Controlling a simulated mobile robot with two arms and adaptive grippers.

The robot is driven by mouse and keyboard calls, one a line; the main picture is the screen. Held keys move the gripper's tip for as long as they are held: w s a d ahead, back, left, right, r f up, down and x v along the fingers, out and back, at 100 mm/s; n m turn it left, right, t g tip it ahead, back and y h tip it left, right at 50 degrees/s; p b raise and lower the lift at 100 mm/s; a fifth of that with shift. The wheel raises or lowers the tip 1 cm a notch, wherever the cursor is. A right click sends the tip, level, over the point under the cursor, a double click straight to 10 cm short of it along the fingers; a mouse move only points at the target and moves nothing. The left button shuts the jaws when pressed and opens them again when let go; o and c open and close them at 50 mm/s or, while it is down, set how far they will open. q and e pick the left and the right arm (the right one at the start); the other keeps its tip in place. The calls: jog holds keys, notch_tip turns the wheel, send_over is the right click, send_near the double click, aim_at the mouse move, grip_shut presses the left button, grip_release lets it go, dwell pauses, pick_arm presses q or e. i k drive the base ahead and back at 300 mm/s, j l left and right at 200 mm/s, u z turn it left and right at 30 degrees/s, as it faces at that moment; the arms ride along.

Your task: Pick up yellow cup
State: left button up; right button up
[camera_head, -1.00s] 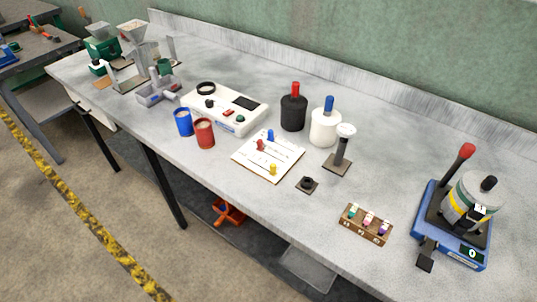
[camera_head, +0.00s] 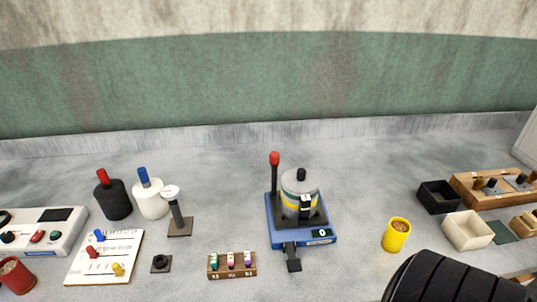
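The yellow cup (camera_head: 396,236) stands upright on the grey table, right of the middle in the head view. Brown grain-like contents show at its top. A large dark rounded shape at the lower right, probably part of my arm, comes up close below and right of the cup, and no fingers can be made out on it. Neither of my grippers can be seen.
A blue device with a steel pot (camera_head: 300,197) stands left of the cup. A black box (camera_head: 438,196), a cream box (camera_head: 467,231) and a wooden rack (camera_head: 490,188) are to its right. A small wooden block with colored pegs (camera_head: 232,265) lies front left.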

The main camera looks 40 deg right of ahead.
aim_at(397, 232)
jog(key=z, duration=2.4)
